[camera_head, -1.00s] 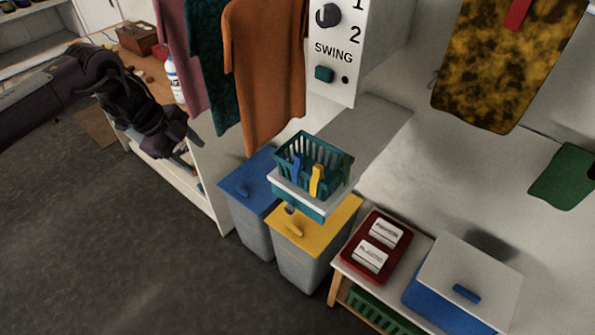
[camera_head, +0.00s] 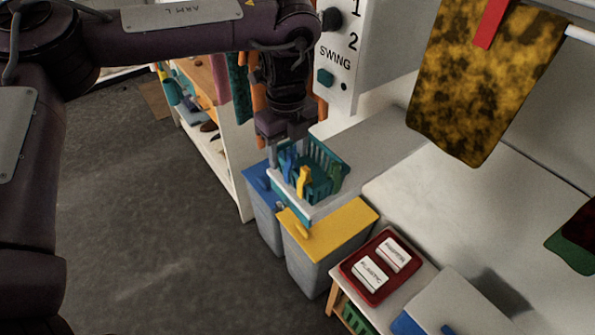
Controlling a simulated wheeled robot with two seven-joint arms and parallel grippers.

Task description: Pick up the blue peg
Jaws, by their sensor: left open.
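The blue peg (camera_head: 289,166) stands upright at the left side of a teal basket (camera_head: 325,160). A yellow peg (camera_head: 304,181) is at the basket's front and a green peg (camera_head: 336,178) at its right. My left gripper (camera_head: 286,153) points down over the basket's left part, with its fingers open just above and around the top of the blue peg. I cannot tell whether the fingers touch the peg. The gripper hides part of the basket's back left. My right gripper is not in view.
The basket rests on a small white-topped ledge (camera_head: 312,212) above a blue-lidded bin and a yellow-lidded bin (camera_head: 335,230). A red tray (camera_head: 353,268) with two white labelled blocks sits on a bench at right. A control panel (camera_head: 341,50) and hanging garments are close behind my arm.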

